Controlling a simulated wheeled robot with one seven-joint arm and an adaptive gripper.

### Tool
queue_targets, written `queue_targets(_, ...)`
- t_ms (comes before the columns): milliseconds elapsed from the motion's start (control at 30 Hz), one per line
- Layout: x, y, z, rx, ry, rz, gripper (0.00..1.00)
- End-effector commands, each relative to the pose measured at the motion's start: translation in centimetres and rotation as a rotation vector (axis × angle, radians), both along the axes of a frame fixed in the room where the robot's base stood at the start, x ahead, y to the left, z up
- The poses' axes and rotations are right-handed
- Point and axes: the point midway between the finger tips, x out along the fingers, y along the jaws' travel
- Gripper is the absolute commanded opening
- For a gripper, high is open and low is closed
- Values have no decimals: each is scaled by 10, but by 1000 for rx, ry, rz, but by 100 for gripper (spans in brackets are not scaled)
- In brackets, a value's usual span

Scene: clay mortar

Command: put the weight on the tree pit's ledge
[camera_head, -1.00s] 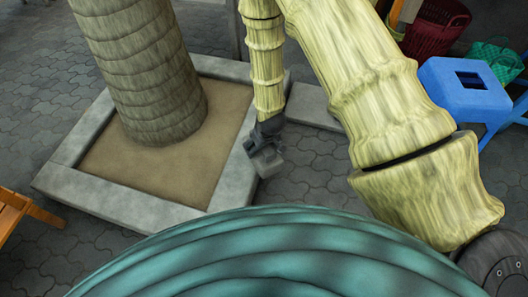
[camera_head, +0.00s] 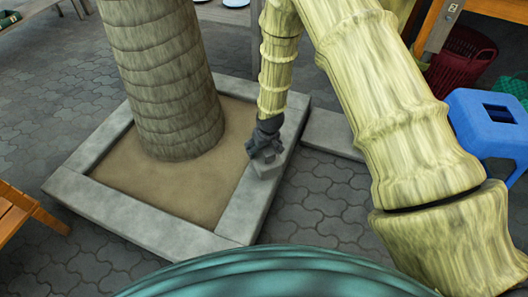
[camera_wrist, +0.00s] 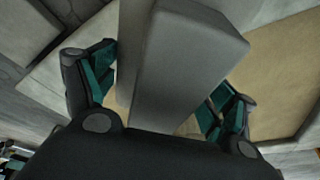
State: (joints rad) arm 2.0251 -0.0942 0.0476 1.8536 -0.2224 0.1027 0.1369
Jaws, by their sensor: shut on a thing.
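The weight (camera_head: 268,169) is a grey block. My gripper (camera_head: 265,150) is shut on it and points downward. In the head view the weight overlaps the right-hand side of the tree pit's grey stone ledge (camera_head: 240,208); I cannot tell whether it touches the stone. In the wrist view the weight (camera_wrist: 190,65) fills the middle, between the two green-padded fingers of my gripper (camera_wrist: 160,92). Ledge stone and sandy soil show behind it.
A thick tree trunk (camera_head: 165,80) stands in the pit's soil (camera_head: 130,180), left of my gripper. A blue stool (camera_head: 487,125) and a dark red basket (camera_head: 462,65) are at the right. An orange wooden piece (camera_head: 30,208) is at the left. Paving is open around the pit.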

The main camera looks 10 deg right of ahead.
Motion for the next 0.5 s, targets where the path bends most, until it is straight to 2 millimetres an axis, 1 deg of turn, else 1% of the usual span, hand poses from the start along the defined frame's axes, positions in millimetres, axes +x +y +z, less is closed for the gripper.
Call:
queue_targets(67,2,0,0,1,-4,0,13)
queue_targets(167,2,0,-6,0,-4,0,13)
queue_targets(400,2,0,-27,0,-3,0,13)
queue_targets(500,2,0,-32,0,-3,0,13)
